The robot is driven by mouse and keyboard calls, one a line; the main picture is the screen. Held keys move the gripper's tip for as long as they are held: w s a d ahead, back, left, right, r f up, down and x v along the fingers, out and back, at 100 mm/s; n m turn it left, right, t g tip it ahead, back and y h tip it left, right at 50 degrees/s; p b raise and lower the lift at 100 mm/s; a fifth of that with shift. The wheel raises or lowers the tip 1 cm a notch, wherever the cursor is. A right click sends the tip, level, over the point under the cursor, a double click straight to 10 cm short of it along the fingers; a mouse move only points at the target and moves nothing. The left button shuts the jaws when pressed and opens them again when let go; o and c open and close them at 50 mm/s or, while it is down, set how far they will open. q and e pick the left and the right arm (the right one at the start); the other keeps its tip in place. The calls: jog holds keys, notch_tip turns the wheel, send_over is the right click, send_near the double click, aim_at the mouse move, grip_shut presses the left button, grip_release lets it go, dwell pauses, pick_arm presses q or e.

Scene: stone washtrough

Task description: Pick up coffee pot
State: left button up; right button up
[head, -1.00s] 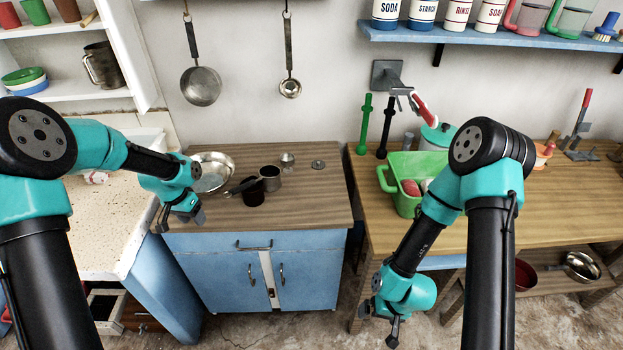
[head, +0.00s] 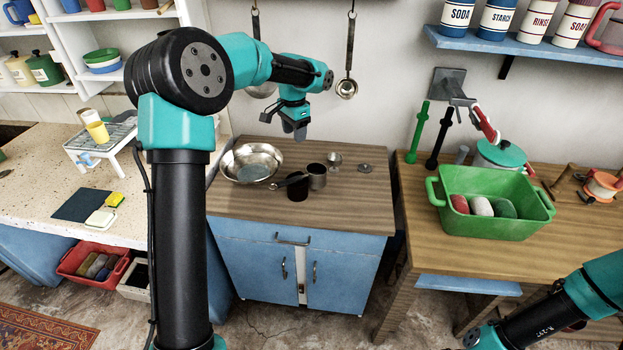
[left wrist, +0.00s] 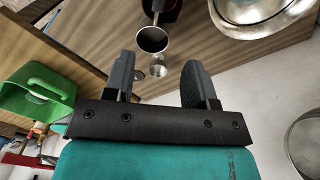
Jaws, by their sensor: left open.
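A small dark pot with a long handle (head: 297,189), which looks like the coffee pot, stands on the wooden top of the blue cabinet. In the left wrist view only part of the dark pot (left wrist: 170,10) shows at the top edge. A metal cup (head: 318,177) stands close to its right; it also shows in the left wrist view (left wrist: 152,39). My left gripper (head: 299,134) is open and empty, above the back of the cabinet top, apart from the pot. It also shows in the left wrist view (left wrist: 156,78). My right gripper is out of view; only its arm shows at lower right.
A wide metal bowl (head: 238,176) sits left of the pot. A small shiny vessel (head: 335,161) and a flat disc (head: 365,168) lie to its right. A green tub (head: 490,215) stands on the right table. The cabinet top's front right is clear.

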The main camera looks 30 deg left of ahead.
pick_arm(q)
send_over(298, 177)
notch_tip(298, 177, down, 12)
jog(key=shift+s+a+r, duration=0.1)
jog(key=shift+s+a, duration=0.05)
dwell(0.4)
jog(key=shift+f, duration=2.7)
jog(key=shift+f, duration=0.25)
jog(key=shift+c, duration=0.4)
grip_shut()
